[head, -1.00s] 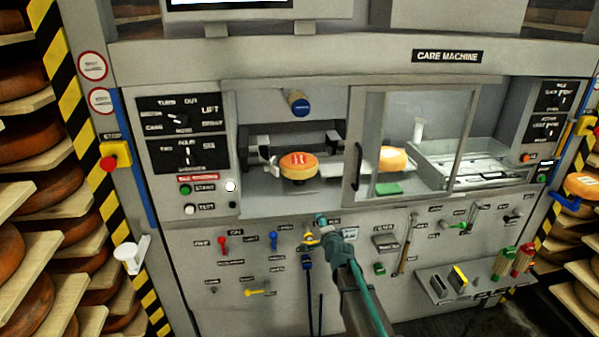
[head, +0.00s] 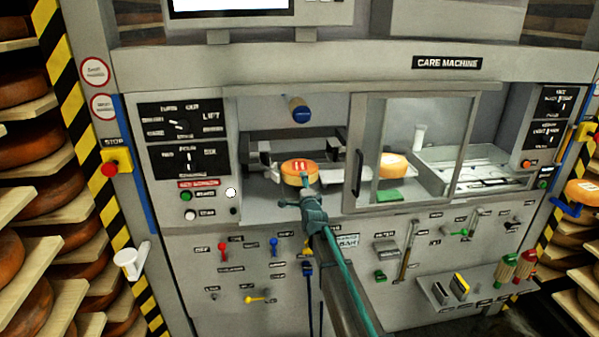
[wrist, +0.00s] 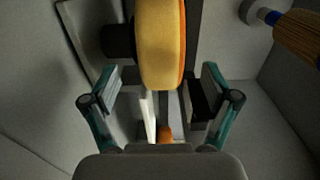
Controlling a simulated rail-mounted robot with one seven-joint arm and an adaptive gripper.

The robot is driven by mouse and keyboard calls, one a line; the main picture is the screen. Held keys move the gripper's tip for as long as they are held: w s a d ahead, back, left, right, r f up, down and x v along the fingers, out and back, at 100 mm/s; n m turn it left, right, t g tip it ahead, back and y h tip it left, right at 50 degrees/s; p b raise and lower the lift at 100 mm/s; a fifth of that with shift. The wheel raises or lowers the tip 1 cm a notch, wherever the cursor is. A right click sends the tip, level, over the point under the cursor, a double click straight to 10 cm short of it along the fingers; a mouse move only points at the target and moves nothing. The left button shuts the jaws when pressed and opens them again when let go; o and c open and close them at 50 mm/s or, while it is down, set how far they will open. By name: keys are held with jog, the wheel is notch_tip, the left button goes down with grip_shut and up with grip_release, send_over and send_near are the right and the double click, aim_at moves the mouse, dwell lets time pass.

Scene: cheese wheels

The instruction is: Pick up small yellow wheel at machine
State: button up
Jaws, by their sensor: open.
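A small yellow wheel (head: 294,180) with an orange-red top and a red label sits in the left open bay of the care machine (head: 330,68). My gripper (head: 295,192) is open and just in front of the wheel's lower front in the head view, its fingers spread. In the wrist view the wheel (wrist: 160,42) is edge-on ahead, in line with the gap between the two open fingers (wrist: 160,88). Nothing is held. I cannot tell whether a finger touches the wheel.
A second wheel (head: 392,167) is behind the framed clear door (head: 376,125) to the right. A blue-ended cylinder (head: 300,112) hangs above the left bay. Small levers (head: 273,245) line the front panel below. A third wheel (head: 582,193) is at the far right.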

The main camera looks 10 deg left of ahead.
jog(key=p+x, duration=0.2)
jog(key=x, duration=0.2)
jog(key=shift+w+d+r, duration=0.1)
jog(key=shift+w, duration=0.2)
grip_shut()
jog(key=shift+r, duration=0.1)
